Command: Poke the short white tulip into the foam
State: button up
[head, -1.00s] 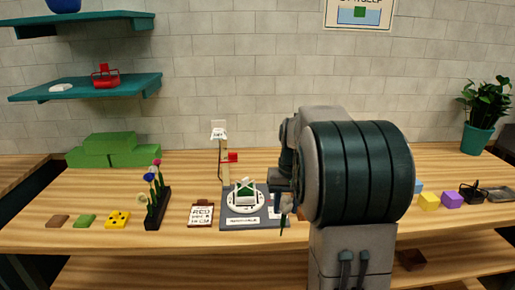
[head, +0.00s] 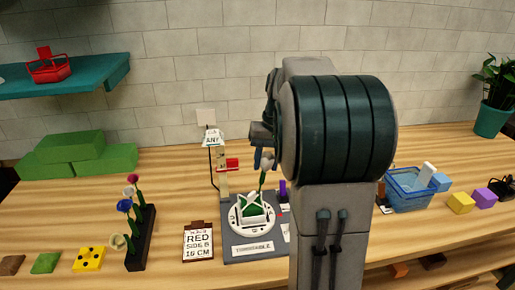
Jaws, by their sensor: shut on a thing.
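My gripper (head: 264,157) is shut on the short white tulip (head: 266,165), whose pale head shows just below the fingers. Its green stem points down, close above the foam block (head: 250,211) in this view. I cannot tell whether the stem tip touches the foam. The green foam sits with white crossing strips over it on a round white turntable (head: 236,228), on a dark grey base (head: 232,251). My arm hides the right edge of the base.
A dark rack (head: 141,240) holds several flowers, red, blue and cream. A post with an "ANY" tag (head: 212,138) and red piece stands behind the turntable. A blue basket (head: 408,190) is at right. Green blocks (head: 75,155) stand at back left.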

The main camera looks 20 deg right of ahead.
jog(key=shift+w, duration=0.15)
jog(key=shift+f+b, duration=0.35)
jog(key=shift+a+f+b, duration=0.1)
jog(key=shift+f+b, duration=0.45)
jog(key=shift+f, duration=0.15)
jog(key=shift+a+f+b, duration=0.2)
jog(key=shift+f+b, duration=0.3)
jog(key=shift+f, duration=0.55)
jog(key=shift+a+f+b, duration=0.15)
jog(key=shift+f+b, duration=0.35)
jog(key=shift+f, duration=0.5)
dwell(3.8)
dwell(0.6)
jog(key=o, duration=0.7)
jog(key=shift+o, duration=0.2)
